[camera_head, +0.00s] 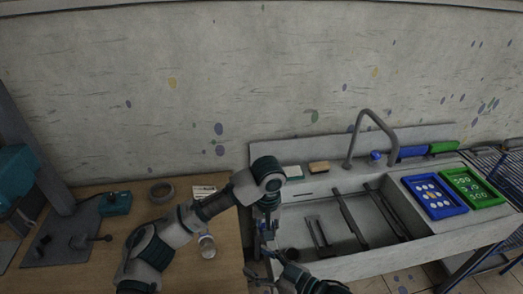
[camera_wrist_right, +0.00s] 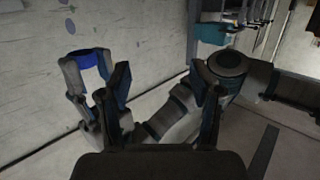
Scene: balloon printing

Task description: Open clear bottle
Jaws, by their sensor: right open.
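A small pale, partly see-through container (camera_head: 207,247), perhaps the clear bottle, stands on the wooden table beside my left forearm. Its cap is too small to make out. My left arm crosses the table and bends down at the sink's left edge, with its gripper (camera_head: 266,226) hanging there, away from the container. My right gripper (camera_head: 262,252) is low at the table's right edge, near the left one. In the right wrist view its fingers (camera_wrist_right: 164,105) are spread and empty. A blue patch (camera_wrist_right: 87,60) shows at left between two finger-like grey parts, seemingly of my left gripper.
A roll of tape (camera_head: 161,192), a teal box (camera_head: 116,204) and a printed card (camera_head: 203,191) lie on the wooden table (camera_head: 100,270). The metal sink (camera_head: 345,264) with its faucet (camera_head: 378,118) is at right, with blue (camera_head: 424,212) and green trays (camera_head: 487,201) beyond.

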